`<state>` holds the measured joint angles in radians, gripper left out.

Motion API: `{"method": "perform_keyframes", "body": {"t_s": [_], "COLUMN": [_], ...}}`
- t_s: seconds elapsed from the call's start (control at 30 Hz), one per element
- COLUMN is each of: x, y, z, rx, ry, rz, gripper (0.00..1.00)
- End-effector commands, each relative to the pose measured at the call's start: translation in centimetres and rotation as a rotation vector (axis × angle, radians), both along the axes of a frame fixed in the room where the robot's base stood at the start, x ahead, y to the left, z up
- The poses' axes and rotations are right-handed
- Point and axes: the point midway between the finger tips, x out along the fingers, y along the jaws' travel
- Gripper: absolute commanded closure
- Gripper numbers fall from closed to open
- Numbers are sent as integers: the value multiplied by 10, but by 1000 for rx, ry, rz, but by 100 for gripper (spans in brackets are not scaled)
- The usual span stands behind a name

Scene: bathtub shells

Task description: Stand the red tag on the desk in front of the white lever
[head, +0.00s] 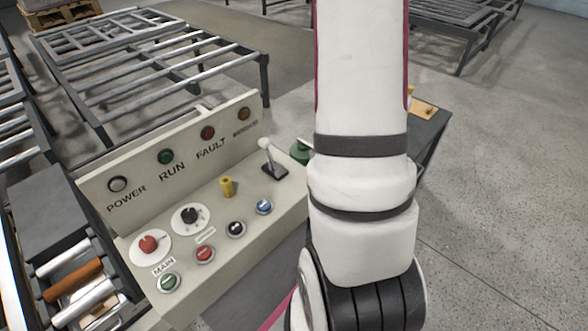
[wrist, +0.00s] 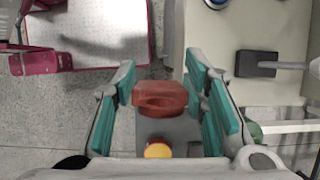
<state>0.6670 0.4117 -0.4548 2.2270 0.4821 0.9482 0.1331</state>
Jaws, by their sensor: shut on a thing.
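The red tag (wrist: 160,98), a small block with a rounded recess in its face, is between the teal pads of my gripper (wrist: 168,100) in the wrist view. My gripper is shut on it. The white lever (head: 266,150) stands on a black base plate on the cream desk (head: 285,205) in the head view. It also shows at the right of the wrist view (wrist: 292,65), to the right of my gripper. In the head view my arm hides the gripper and the tag.
A green thing (head: 300,151) is just beyond the lever. A dark side table (head: 430,130) stands behind my arm. A yellow round thing (wrist: 158,150) lies below the tag in the wrist view.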

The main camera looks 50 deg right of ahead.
Motion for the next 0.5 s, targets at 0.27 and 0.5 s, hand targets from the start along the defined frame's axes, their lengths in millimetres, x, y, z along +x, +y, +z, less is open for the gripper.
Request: {"method": "perform_keyframes", "body": {"t_s": [0.27, 0.5], "x": [57, 75], "y": [14, 18], "z": [-5, -7], "rx": [0, 0], "ry": [1, 0], "rz": [4, 3], "gripper": [79, 79]}}
